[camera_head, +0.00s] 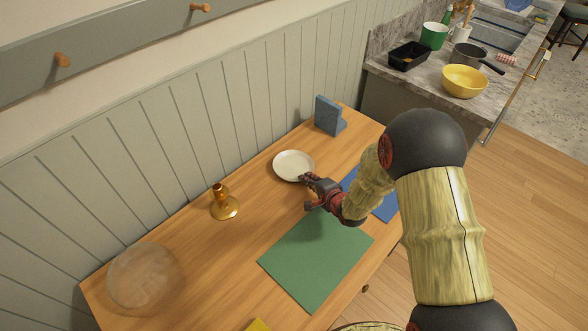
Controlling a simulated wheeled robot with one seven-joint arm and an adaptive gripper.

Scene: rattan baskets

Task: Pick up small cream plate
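The small cream plate (293,165) lies flat on the wooden table, toward the wall side. My gripper (306,192) is at the plate's lower right edge, reaching in from the right. Its two fingers look spread apart with nothing visible between them. The upper finger overlaps the plate's near rim in the picture; I cannot tell whether it touches the rim. Most of the plate is in plain sight.
A brass candle holder (224,203) stands left of the plate, and a clear glass bowl (143,277) farther left. A blue-grey bookend (328,115) stands behind. Green (315,258) and blue (384,208) mats lie nearby. The panelled wall (180,145) borders the table.

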